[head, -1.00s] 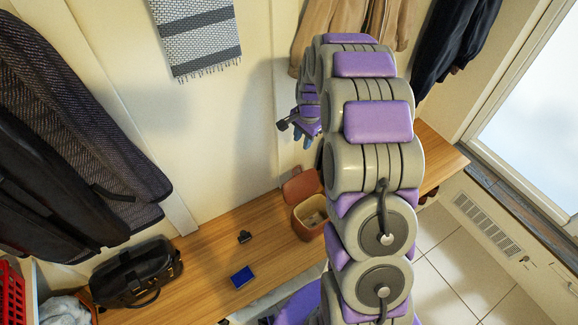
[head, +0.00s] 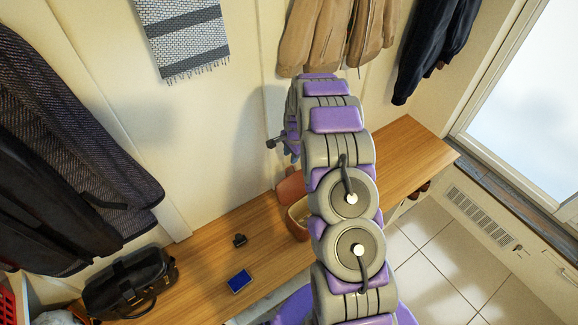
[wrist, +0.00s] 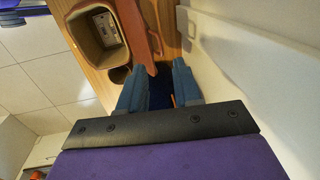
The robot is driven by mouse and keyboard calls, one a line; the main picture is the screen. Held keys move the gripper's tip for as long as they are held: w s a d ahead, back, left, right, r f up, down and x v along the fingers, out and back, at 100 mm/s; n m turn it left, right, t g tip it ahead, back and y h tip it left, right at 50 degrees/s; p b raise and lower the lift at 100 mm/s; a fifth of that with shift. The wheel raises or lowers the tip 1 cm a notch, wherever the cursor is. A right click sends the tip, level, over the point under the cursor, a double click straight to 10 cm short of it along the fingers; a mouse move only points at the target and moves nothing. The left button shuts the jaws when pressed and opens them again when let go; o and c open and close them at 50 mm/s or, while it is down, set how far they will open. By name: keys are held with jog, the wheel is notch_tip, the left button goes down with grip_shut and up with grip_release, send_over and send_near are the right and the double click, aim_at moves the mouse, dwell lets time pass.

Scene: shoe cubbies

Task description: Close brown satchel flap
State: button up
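The brown satchel (head: 299,222) stands on the wooden bench with its flap (head: 290,185) raised on the wall side. My arm hides its right part. In the wrist view the open satchel (wrist: 82,37) is at the upper left, with a light lining and a small cassette-like item inside. Its flap (wrist: 138,35) shows as a reddish-brown strip, beyond the fingertips. My gripper (wrist: 158,72) is open, with its blue fingers apart and nothing clearly held between them. In the head view my gripper (head: 291,152) is partly hidden by my arm, above the flap and near the wall.
The bench (head: 205,265) runs along the wall. A black bag (head: 130,283), a blue box (head: 240,281) and a small dark object (head: 239,240) rest on it, left of the satchel. Coats (head: 335,30) hang above. Tiled floor (head: 425,240) lies at the right.

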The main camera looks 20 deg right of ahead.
notch_tip(320, 180, down, 8)
jog(key=w+b, duration=0.1)
jog(key=shift+a+r, duration=0.15)
jog(key=shift+r, duration=0.1)
jog(key=shift+w, duration=0.1)
grip_shut()
dwell(1.3)
